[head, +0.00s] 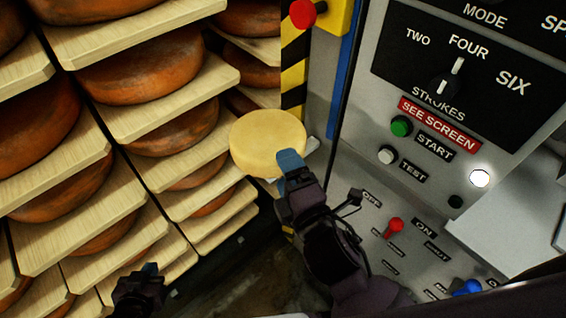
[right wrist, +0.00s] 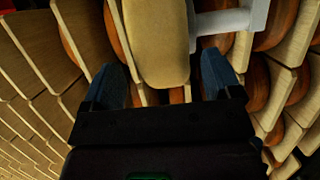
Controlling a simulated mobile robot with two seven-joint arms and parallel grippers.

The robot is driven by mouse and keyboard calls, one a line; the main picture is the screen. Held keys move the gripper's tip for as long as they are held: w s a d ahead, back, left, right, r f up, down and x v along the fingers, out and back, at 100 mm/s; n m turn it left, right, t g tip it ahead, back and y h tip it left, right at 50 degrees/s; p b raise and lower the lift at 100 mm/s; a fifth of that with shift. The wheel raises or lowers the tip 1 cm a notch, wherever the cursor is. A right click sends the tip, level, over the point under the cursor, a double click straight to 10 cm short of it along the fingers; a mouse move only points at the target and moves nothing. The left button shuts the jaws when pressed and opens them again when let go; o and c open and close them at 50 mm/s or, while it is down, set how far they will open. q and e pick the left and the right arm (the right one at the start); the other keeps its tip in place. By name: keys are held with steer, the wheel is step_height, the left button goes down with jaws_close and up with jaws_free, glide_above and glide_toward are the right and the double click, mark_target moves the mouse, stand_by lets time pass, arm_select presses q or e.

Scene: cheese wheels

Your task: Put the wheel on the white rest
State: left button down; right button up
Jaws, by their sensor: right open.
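The pale yellow cheese wheel (head: 267,143) lies nearly flat beside the machine in the head view. In the right wrist view the wheel (right wrist: 157,45) is seen edge-on, ahead of the fingers. The white rest (head: 311,146) shows at the wheel's right edge; in the right wrist view its white bar (right wrist: 222,20) meets the wheel's side. Most of the rest is hidden, so I cannot tell how fully it bears the wheel. My right gripper (head: 290,162) is open at the wheel's near edge, its blue fingers apart. My left gripper (head: 148,272) is low at the left, away from the wheel; its opening is unclear.
Wooden shelves (head: 150,25) with several orange-brown wheels (head: 140,72) fill the left. A grey machine panel (head: 375,165) with a dial, buttons and switches stands close on the right. A yellow-black striped post (head: 294,75) stands behind the pale wheel. Dark floor shows below.

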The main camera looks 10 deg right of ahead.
arm_select(q)
steer(key=shift+s+f+b, duration=0.15)
steer(key=shift+f+b, duration=0.25)
steer(key=shift+f, duration=0.2)
arm_select(e)
steer(key=v, duration=0.9)
steer(key=shift+s, duration=0.25)
stand_by(0.4)
